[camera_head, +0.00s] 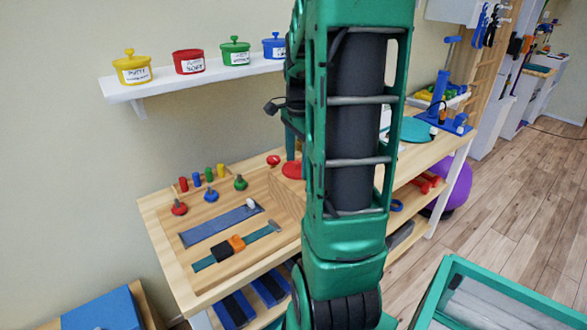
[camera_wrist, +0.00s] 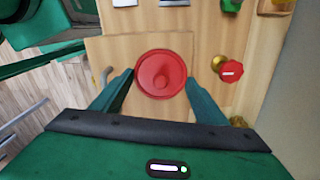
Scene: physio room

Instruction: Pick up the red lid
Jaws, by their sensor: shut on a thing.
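The red lid (camera_wrist: 160,64) is round with a knob in its middle. In the wrist view it sits between the two fingers of my gripper (camera_wrist: 162,82), which is shut on it. In the head view the red lid (camera_head: 291,171) shows beside my arm, over a wooden block on the bench, partly hidden by the arm. I cannot tell whether it touches the wood below. My gripper (camera_head: 291,150) is mostly hidden there. A red pot (camera_head: 189,62) without a lid stands on the wall shelf.
Yellow (camera_head: 132,67), green (camera_head: 235,51) and blue (camera_head: 274,46) lidded pots share the white shelf (camera_head: 120,95). The wooden bench (camera_head: 160,225) holds colored pegs, knobs and straps. A red knob (camera_wrist: 231,71) is close to the right of the lid. A teal-edged cart (camera_head: 450,275) stands at the lower right.

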